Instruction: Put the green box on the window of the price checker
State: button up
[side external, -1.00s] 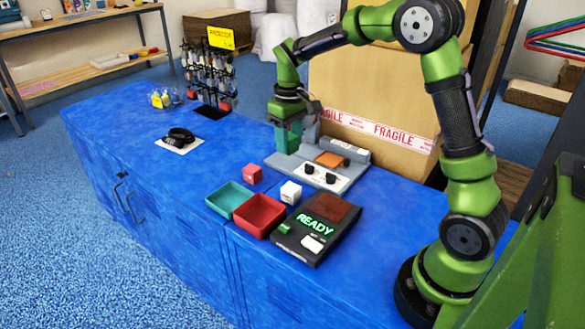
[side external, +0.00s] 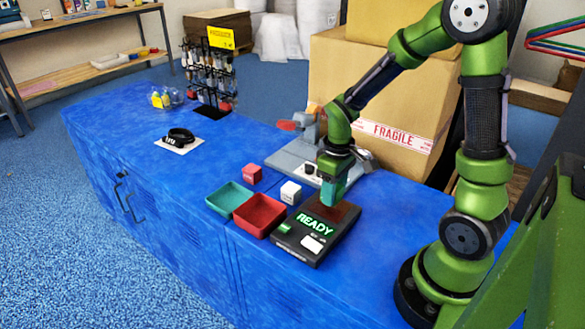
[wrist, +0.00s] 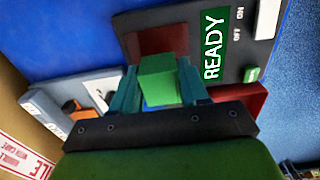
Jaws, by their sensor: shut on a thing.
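The price checker (side external: 290,238) is a black unit with a lit READY display and a dark red window (side external: 345,212); it also shows in the wrist view (wrist: 227,60), with the window (wrist: 150,40) partly hidden by the box. My gripper (side external: 330,198) points down over the window. In the wrist view my gripper (wrist: 160,82) has its teal fingers shut on both sides of the green box (wrist: 158,65). The box is at or just above the window; I cannot tell if it touches. In the side view the box is hard to separate from the fingers.
A red tray (side external: 260,228), a teal tray (side external: 212,203), a white cube (side external: 291,187) and a red cube (side external: 252,168) sit left of the checker. A grey device (side external: 288,160) stands behind. A large carton (side external: 415,165) blocks the back.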

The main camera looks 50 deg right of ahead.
jog(key=shift+f, duration=1)
jog(key=shift+f, duration=0.1)
jog(key=o, duration=1)
jog(key=shift+o, duration=0.2)
notch_tip(320, 180, up, 11)
jog(key=shift+a+r, duration=0.15)
jog(key=shift+r, duration=0.55)
jog(key=s+a+r+m+t+y, duration=0.1)
jog(key=s+a+r+m+t, duration=0.1)
jog(key=s+a+r+t, duration=0.1)
jog(key=s+a+r+m+t+y, duration=0.1)
jog(key=s+a+r+m+t, duration=0.1)
jog(key=a, duration=0.5)
notch_tip(320, 180, up, 3)
jog(key=shift+s+a+r+t, duration=0.15)
jog(key=shift+s+a+t, duration=0.3)
jog(key=shift+t, duration=0.65)
